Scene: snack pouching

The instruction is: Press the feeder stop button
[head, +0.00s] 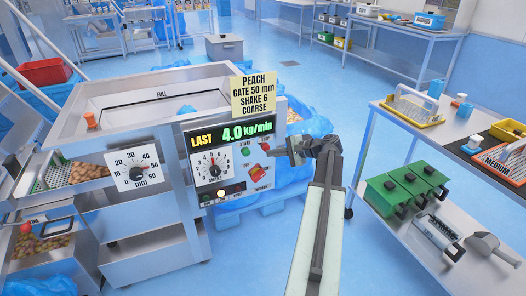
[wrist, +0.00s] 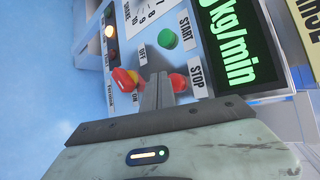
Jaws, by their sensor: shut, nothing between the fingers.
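The feeder control panel is on the front of the steel machine. The red stop button (wrist: 179,83) sits beside the STOP label (wrist: 196,76) in the wrist view; it also shows small in the head view (head: 265,147). My gripper (wrist: 158,80) is shut and empty, its fingertips pointing at the panel. In the wrist view the tips overlap the left edge of the stop button. In the head view my gripper (head: 291,150) is just right of the panel. I cannot tell whether the tips touch the button.
The green start button (wrist: 167,39) is close to the stop button. A red and yellow rotary switch (wrist: 124,79) lies left of the fingertips in the wrist view. The display (head: 233,134) reads 4.0 kg/min. A steel table (head: 381,106) stands at right, with open blue floor beyond.

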